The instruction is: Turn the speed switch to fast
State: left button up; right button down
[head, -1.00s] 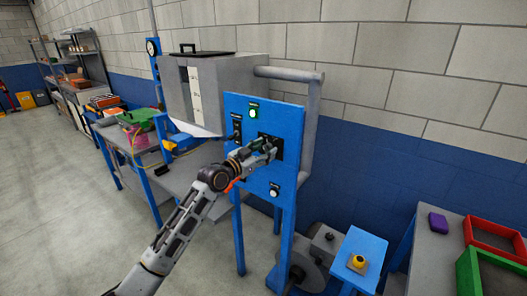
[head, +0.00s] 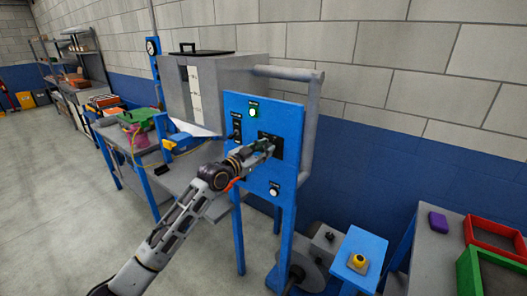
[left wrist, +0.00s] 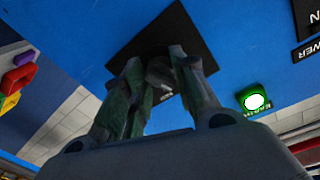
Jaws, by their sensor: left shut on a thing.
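The blue control panel (head: 287,118) stands upright in the middle of the head view. A dark square switch plate (head: 277,153) sits on its face, and my left gripper (head: 266,147) is at it. In the left wrist view the plate (left wrist: 205,30) is dark on the blue panel, and my left gripper (left wrist: 160,78) is shut on a dark switch knob (left wrist: 160,75) at the plate. The fingers hide much of the knob, and I cannot read its setting. My right gripper is not in view.
A lit green lamp (head: 253,110) is at the panel's top. A black switch (head: 237,127) is to its left, and a white button (head: 274,190) is low on the panel. A blue box with a yellow button (head: 357,262) stands at the lower right.

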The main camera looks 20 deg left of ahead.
pick_arm(q)
jog(key=m, duration=0.3)
jog(key=shift+r, duration=0.15)
jog(key=shift+m, duration=0.4)
jog(key=shift+r+m+p, duration=0.1)
jog(key=shift+m+p, duration=0.3)
jog(key=shift+m, duration=0.3)
jog(key=shift+m+p, duration=0.7)
jog(key=shift+m, duration=0.8)
jog(key=shift+m+y+p, duration=0.3)
jog(key=shift+m+p, duration=0.25)
jog(key=shift+m, duration=0.55)
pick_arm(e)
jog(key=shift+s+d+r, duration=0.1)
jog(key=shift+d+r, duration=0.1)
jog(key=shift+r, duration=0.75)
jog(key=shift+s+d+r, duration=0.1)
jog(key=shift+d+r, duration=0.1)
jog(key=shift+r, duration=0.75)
